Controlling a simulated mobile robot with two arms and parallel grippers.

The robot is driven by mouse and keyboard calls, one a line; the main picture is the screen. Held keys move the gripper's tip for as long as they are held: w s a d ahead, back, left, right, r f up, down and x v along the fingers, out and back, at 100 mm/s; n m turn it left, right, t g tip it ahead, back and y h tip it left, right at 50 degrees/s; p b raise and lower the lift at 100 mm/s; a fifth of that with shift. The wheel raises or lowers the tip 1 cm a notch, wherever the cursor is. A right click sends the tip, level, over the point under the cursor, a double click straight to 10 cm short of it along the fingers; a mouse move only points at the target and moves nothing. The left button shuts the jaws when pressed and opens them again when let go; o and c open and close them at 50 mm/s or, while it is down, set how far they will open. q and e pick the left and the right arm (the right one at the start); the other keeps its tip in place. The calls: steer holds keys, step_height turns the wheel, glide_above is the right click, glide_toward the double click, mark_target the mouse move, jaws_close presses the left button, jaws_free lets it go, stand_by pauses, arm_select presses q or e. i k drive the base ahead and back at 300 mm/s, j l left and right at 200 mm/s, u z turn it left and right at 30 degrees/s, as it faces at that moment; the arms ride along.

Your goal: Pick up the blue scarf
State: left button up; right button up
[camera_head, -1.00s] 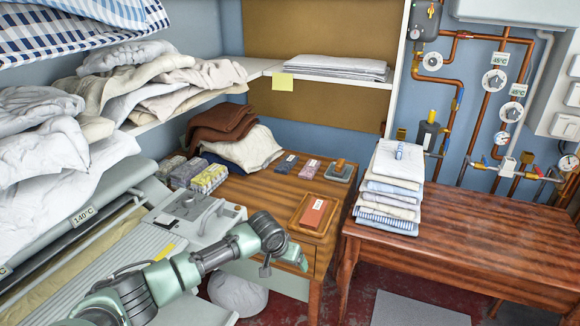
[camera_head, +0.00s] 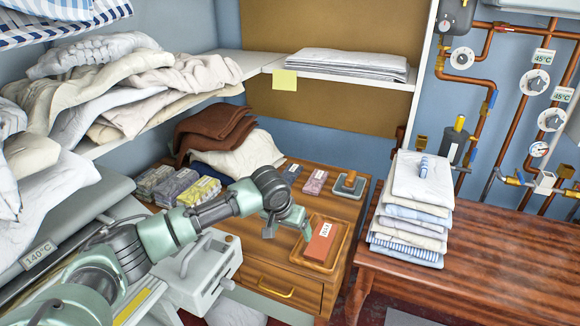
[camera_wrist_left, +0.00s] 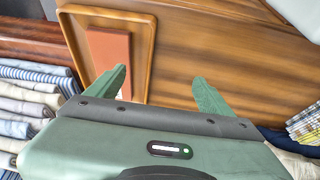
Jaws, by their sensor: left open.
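A dark blue cloth edge (camera_wrist_left: 277,136) shows at the right of the left wrist view, beside a cream cloth (camera_wrist_left: 300,160). It may be the blue scarf, but I cannot tell, as most of it is hidden. In the head view the cream cloth (camera_head: 238,157) lies on the wooden desk beside a brown folded cloth (camera_head: 214,126). My left gripper (camera_head: 288,230) is over the desk, just left of a wooden tray (camera_head: 297,259). In the left wrist view its fingers (camera_wrist_left: 160,92) are apart with nothing between them. My right gripper is not in view.
The tray holds a red-brown block (camera_head: 323,242). Several wrapped packets (camera_head: 172,186) sit left of the cream cloth. A folded linen stack (camera_head: 408,222) stands on the right table (camera_head: 480,262), whose right part is clear. A shelf (camera_head: 262,66) overhangs the desk's back.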

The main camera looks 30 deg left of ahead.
mark_target(291, 173)
steer(key=i+j, duration=0.4)
steer(key=i, duration=0.15)
steer(key=i+j, duration=0.4)
steer(key=i, duration=0.15)
